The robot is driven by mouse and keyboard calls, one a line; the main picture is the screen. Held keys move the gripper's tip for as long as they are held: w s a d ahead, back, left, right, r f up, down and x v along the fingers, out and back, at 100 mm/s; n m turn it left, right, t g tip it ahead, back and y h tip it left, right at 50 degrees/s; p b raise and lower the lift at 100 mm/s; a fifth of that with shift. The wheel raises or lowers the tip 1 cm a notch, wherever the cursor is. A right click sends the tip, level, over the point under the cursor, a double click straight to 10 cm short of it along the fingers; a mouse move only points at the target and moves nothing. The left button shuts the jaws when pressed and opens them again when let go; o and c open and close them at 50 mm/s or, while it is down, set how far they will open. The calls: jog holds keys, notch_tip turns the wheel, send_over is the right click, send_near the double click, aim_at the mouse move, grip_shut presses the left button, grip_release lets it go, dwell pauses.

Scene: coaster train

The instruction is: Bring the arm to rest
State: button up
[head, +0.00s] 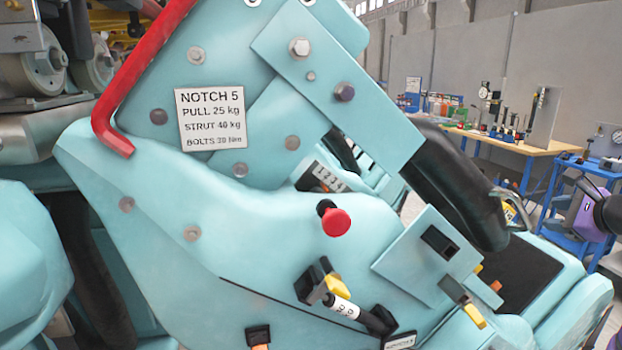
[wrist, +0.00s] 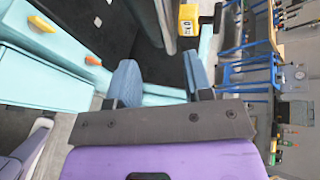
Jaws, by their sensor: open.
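My gripper (wrist: 160,65) shows in the wrist view as two blue-grey fingers on a dark bracket and a purple body. The fingers are apart, and nothing is visible held between them. In the head view a purple and black part of my arm (head: 585,208) is at the right edge, to the right of the pale turquoise coaster car (head: 290,245); the fingers cannot be made out there. In the wrist view the car's turquoise side (wrist: 45,65) lies left of and beyond the fingers, and a yellow numbered tag (wrist: 188,20) is beyond them.
The car has a red bar (head: 130,75), a black padded restraint (head: 455,185), a red knob (head: 336,221) and a striped lever (head: 342,305). A wooden workbench (head: 510,145) with tools and a blue cart (head: 590,170) stand at the back right. Grey floor shows between.

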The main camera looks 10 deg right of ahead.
jog(key=s+a+r+n+g+y, duration=0.1)
jog(key=a+r+n+g+y, duration=0.35)
jog(key=a, duration=0.75)
jog(key=s+a+r+n+g+y, duration=0.1)
jog(key=a+r+n, duration=0.1)
jog(key=a+n, duration=0.75)
jog(key=s+a+r+n+g+h, duration=0.2)
jog(key=s+a+n+h, duration=0.3)
jog(key=s+a+n, duration=0.6)
jog(key=s+r, duration=0.1)
jog(key=s, duration=0.2)
jog(key=shift+r+n+h, duration=0.15)
jog(key=shift+n+h, duration=0.2)
jog(key=shift+n, duration=0.05)
